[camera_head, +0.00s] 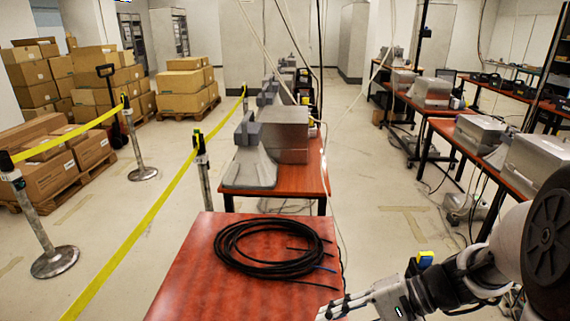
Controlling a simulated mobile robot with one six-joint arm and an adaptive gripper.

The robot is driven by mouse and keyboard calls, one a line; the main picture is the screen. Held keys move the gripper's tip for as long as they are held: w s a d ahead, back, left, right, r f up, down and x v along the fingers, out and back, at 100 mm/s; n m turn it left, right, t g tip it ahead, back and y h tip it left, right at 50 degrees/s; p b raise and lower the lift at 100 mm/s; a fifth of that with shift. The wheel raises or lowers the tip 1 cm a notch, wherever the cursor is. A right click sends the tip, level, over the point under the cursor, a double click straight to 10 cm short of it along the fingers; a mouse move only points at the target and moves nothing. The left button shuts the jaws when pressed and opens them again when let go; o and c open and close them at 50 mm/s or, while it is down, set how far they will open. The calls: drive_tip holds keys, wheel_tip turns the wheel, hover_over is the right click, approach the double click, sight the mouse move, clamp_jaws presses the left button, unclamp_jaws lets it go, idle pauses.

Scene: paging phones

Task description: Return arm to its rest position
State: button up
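My arm comes in from the lower right of the head view, with a large white joint and dark cap at the right edge. My gripper (335,309) is low over the front right corner of the near red table (190,270). Its fingers are small and partly cut off by the bottom edge, so I cannot tell whether it is open or shut. I see nothing clearly held in it. A coil of black cable (268,247) lies on this table, left of and beyond the gripper.
A second red table behind carries a grey device (250,165) and a metal box (285,133). More tables with metal boxes (535,158) line the right. Yellow tape on posts (202,170) and stacked cartons (185,88) stand left. The floor aisle right of the near table is mostly clear.

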drive_tip(key=s+d+r+n+t+h, duration=0.4)
drive_tip(key=s+r+n+h, duration=0.2)
drive_tip(key=s+h, duration=0.5)
wheel_tip(320, 180, up, 2)
drive_tip(key=shift+s+r+n, duration=0.1)
drive_tip(key=shift+s+n, duration=0.3)
drive_tip(key=shift+s, duration=0.65)
